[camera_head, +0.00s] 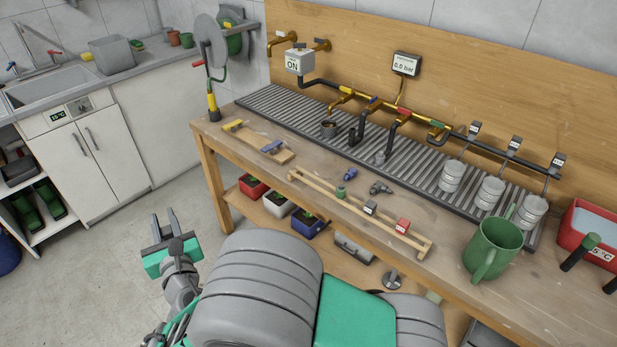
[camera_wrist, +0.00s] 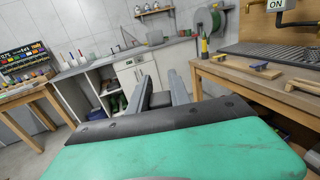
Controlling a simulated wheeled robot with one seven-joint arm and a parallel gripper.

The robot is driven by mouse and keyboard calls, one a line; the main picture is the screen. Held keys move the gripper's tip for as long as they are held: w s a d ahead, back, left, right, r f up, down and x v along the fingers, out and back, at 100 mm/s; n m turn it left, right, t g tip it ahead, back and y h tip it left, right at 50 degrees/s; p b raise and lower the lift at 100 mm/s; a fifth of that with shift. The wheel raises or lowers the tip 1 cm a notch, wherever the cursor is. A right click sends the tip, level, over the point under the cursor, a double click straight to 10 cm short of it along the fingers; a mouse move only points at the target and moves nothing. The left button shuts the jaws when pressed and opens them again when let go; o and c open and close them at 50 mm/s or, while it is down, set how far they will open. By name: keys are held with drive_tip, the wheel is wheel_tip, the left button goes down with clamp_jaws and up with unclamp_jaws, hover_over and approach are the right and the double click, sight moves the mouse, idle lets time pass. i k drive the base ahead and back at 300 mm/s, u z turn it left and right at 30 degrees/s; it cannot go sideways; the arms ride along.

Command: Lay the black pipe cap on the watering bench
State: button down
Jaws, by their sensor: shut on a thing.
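My gripper (camera_head: 165,224) is over the floor to the left of the watering bench, apart from it. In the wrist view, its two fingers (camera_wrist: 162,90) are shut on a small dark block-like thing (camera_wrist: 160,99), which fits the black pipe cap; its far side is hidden. The watering bench (camera_head: 445,225) is a wooden table with a wooden back panel and a grey ribbed drain grate (camera_head: 270,102). It also shows at the right of the wrist view (camera_wrist: 232,75).
On the bench are a wooden rail (camera_head: 340,207) with small fittings, a blue fitting (camera_head: 349,174), a dark fitting (camera_head: 381,188), a green watering can (camera_head: 492,247) and a red tub (camera_head: 590,222). Brass and black pipes rise over the grate. Bare wood shows between rail and grate.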

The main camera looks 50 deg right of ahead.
sight(430, 221)
drive_tip(key=u, duration=0.05)
drive_tip(key=i, duration=0.9)
drive_tip(key=z, duration=0.95)
drive_tip(key=i, duration=0.75)
drive_tip(key=z, duration=0.65)
